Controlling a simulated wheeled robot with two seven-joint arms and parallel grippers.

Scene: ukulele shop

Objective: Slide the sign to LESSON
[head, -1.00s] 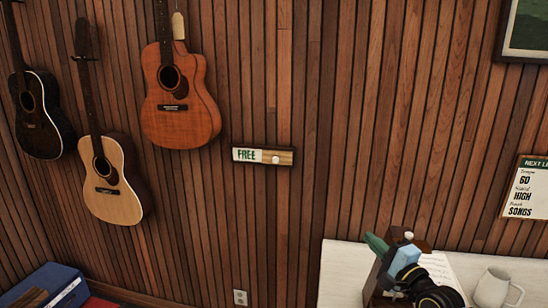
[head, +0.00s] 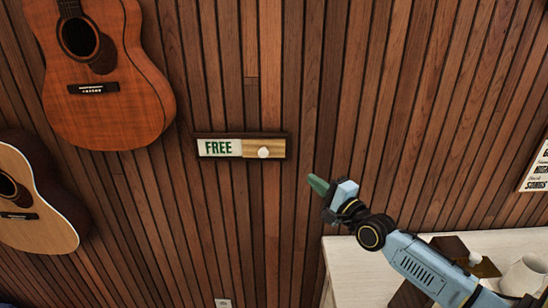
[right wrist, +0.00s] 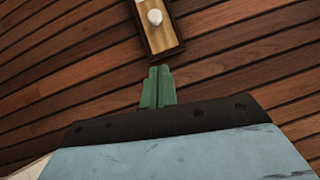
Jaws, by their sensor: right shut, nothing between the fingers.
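The sign (head: 221,148) hangs on the wood-slat wall in a dark frame and reads FREE in green on a white panel at its left. A white round knob (head: 263,152) sits on the bare wooden slider right of the text. In the right wrist view the knob (right wrist: 155,17) is near the top edge, on the wooden strip (right wrist: 161,38). My right gripper (head: 318,185) is shut and empty, to the right of and a little below the sign, apart from it. Its green fingertips (right wrist: 158,86) point toward the frame's end. My left gripper is not in view.
Guitars (head: 100,70) hang on the wall to the left. A white table (head: 350,262) stands below right, with a mug (head: 523,276) and a brown wooden object on it. A notice (head: 537,170) is at the right edge. The wall around the sign is clear.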

